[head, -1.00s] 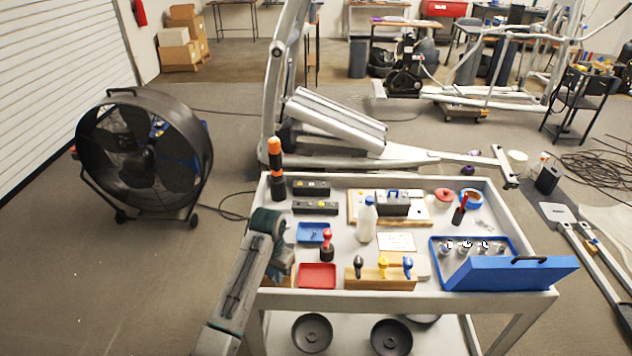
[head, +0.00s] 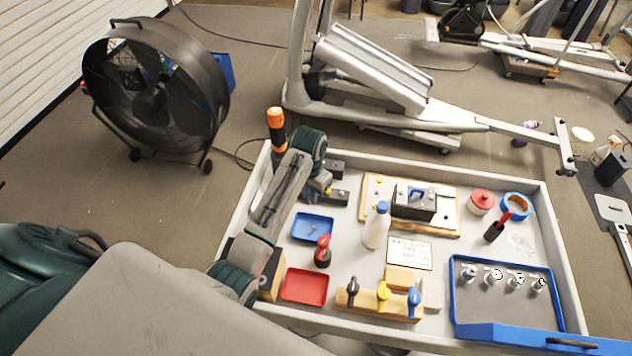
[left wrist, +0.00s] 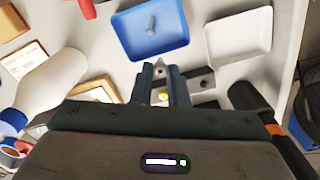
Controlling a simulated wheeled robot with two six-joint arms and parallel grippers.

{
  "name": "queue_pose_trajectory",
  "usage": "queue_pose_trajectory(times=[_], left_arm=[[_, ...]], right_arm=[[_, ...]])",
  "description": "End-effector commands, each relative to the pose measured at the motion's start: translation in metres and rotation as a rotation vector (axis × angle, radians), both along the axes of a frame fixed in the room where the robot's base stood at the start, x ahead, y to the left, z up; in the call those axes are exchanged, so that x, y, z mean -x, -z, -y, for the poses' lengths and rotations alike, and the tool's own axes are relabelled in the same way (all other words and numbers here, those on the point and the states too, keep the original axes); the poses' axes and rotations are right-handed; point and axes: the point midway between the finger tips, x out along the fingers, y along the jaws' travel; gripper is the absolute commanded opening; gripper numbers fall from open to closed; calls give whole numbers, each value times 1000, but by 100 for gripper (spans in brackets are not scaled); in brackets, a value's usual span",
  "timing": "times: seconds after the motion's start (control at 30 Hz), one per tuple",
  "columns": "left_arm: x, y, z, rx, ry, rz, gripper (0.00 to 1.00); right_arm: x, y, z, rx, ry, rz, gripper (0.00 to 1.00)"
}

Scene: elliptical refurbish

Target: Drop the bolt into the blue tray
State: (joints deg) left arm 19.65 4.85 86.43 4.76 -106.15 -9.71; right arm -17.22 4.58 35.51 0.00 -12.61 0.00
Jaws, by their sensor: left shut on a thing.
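My left gripper (head: 320,190) reaches over the black blocks (head: 333,194) at the cart's left. Its fingertips (left wrist: 160,76) are close together with a small grey piece between them, seemingly a bolt, mostly hidden by the fingers. The blue tray (head: 301,234) lies just in front of the black blocks; it shows at the top of the left wrist view (left wrist: 128,40). A grey bolt (left wrist: 151,24) lies inside this tray, apart from the gripper. My right gripper is in neither current view.
A white tray (left wrist: 250,52) sits beside the blue one. A red-topped tool (head: 323,254), a white bottle (head: 376,229) and an orange-capped black cylinder (head: 276,127) stand close by. A red tray (head: 303,287) lies nearer. A larger blue-rimmed tray (head: 453,300) is at right.

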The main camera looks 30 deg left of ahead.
Motion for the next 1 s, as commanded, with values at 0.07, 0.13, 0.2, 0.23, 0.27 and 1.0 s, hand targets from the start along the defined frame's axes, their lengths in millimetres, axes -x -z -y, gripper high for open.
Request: queue_pose_trajectory(times=[0.07,0.13,0.2,0.23,0.27,1.0], left_arm=[[1,8,0,1,0,-2,0],[1,17,0,0,0,-3,0],[0,25,0,1,0,-2,0],[0,29,0,0,0,-3,0],[0,32,0,0,0,-1,0],[0,55,0,0,0,1,39]], right_arm=[[0,0,0,0,0,0,100],[0,0,0,0,0,0,100],[0,0,0,0,0,0,100],[-1,0,0,0,0,1,100],[-1,0,0,0,0,1,100],[-1,0,-1,-1,0,1,100]])
